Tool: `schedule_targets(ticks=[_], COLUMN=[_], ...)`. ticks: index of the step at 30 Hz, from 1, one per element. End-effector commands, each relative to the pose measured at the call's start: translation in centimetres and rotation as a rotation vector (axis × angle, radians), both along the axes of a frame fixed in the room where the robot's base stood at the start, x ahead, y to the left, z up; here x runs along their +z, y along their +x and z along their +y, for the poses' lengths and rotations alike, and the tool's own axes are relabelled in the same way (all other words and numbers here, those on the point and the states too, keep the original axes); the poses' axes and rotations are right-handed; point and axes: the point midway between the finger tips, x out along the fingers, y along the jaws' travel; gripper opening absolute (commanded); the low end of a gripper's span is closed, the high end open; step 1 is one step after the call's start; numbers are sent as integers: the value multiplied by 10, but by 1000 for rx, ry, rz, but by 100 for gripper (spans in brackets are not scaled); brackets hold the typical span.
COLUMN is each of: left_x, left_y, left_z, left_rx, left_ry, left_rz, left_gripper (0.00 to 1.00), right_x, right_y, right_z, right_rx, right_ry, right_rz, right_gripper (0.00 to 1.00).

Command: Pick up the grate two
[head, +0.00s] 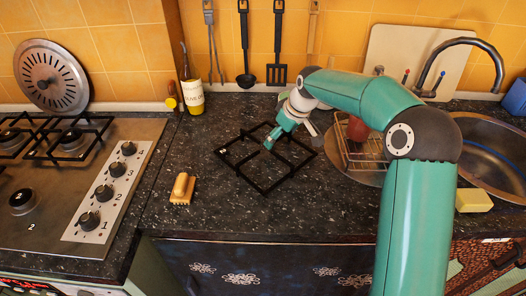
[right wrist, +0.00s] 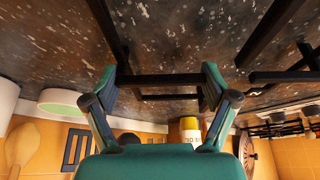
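A black square grate (head: 239,173) lies flat on the dark speckled counter, right of the stove; I take it for grate two. My right gripper (head: 268,146) is over its middle, pointing down. In the right wrist view, the gripper (right wrist: 160,84) has its two fingers wide apart, with a dark bar of the grate (right wrist: 165,80) crossing between them. I cannot tell if the fingers touch the bar. The arm hides little of the grate's far right part. My left gripper is not in view.
The stove (head: 105,238) at left carries other black grates (head: 70,140) at its back; its front burner (head: 22,201) is bare. A wire rack (head: 362,155), sponge (head: 473,200) and sink (head: 497,165) are at right.

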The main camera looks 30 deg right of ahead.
Motion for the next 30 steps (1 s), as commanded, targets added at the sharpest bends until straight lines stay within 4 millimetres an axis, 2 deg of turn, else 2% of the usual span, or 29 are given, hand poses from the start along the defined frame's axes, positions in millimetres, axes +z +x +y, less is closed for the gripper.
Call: schedule_targets(ticks=[1, 6, 15, 20, 26, 30], left_x=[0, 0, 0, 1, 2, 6], left_y=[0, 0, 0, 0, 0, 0], left_z=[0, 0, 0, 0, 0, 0], left_rx=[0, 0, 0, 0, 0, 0], left_ry=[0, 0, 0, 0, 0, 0], left_rz=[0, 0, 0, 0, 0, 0], left_gripper=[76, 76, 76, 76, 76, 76], right_x=[0, 0, 3, 11, 36, 68], right_y=[0, 0, 1, 1, 2, 2], right_z=[0, 0, 0, 0, 0, 1], right_rx=[0, 1, 1, 0, 0, 1], right_ry=[0, -1, 0, -1, -1, 0], right_rz=[-1, -1, -4, -5, -7, -9], right_gripper=[58, 30, 29, 29, 29, 29])
